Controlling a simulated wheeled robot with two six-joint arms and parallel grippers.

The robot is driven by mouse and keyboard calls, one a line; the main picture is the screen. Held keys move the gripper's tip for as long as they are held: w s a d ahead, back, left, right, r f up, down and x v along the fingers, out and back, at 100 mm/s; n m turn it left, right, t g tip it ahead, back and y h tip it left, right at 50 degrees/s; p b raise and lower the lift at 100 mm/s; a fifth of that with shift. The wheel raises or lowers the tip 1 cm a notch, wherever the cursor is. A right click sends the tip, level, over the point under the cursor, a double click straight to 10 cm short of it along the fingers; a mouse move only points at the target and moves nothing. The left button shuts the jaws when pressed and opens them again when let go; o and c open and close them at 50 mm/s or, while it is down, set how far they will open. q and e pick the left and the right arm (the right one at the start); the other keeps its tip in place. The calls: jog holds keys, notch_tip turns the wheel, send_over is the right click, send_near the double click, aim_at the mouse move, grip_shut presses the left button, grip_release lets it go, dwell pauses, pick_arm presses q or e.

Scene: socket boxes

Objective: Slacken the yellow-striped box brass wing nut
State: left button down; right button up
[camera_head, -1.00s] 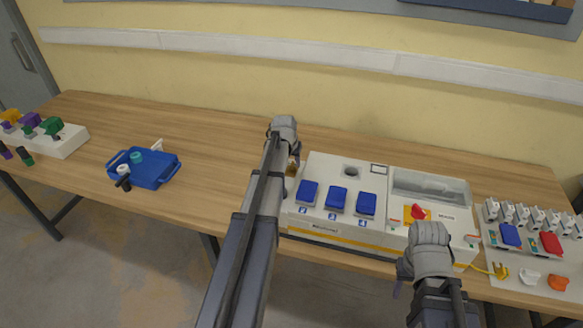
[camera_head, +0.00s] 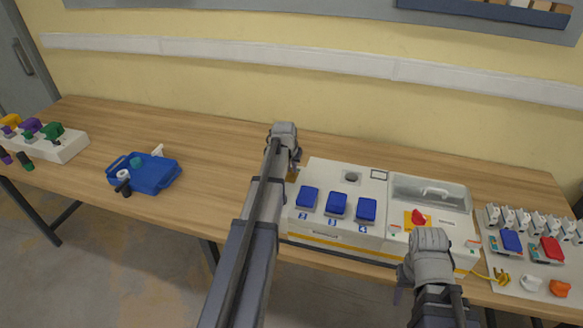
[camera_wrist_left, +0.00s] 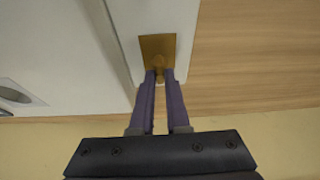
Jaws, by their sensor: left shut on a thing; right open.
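The yellow-striped box (camera_head: 345,228) is a white box on the table with a yellow stripe along its front and blue covers on top. Its brass wing nut (camera_wrist_left: 158,70) shows in the left wrist view in front of a brass plate (camera_wrist_left: 157,46) at the box's end. My left gripper (camera_wrist_left: 160,76) is shut on the wing nut, with its purple fingers on either side of it. In the head view my left gripper (camera_head: 292,165) is at the box's left end, and my arm partly hides the nut. My right gripper (camera_head: 400,292) is open and empty in front of the box's right part.
A red switch (camera_head: 418,217) and a clear-lidded compartment (camera_head: 430,190) are on the box's right half. A board of sockets (camera_head: 520,265) stands to the right. A blue tray (camera_head: 170,176) lies to the left. The table between tray and box is clear.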

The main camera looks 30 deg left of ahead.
dwell(0.3)
pick_arm(q)
jog(key=n+y, duration=0.1)
jog(key=n, duration=0.3)
jog(key=shift+w+d+g, duration=0.1)
jog(key=shift+g, duration=0.3)
jog(key=n, duration=0.2)
jog(key=n+g+y, duration=0.1)
jog(key=n, duration=0.1)
jog(key=shift+w+d+n+y, duration=0.1)
jog(key=shift+w+n+y, duration=0.05)
jog(key=shift+n+y, duration=0.2)
jog(key=n+g, duration=0.1)
jog(key=n, duration=0.1)
jog(key=n+g, duration=0.1)
jog(key=n, duration=0.1)
jog(key=shift+w+n+y, duration=0.1)
jog(key=shift+n+y, duration=0.15)
jog(key=shift+y, duration=0.1)
jog(key=shift+n+g, duration=0.8)
jog(key=shift+n, duration=1.2)
jog(key=c, duration=0.9)
grip_release()
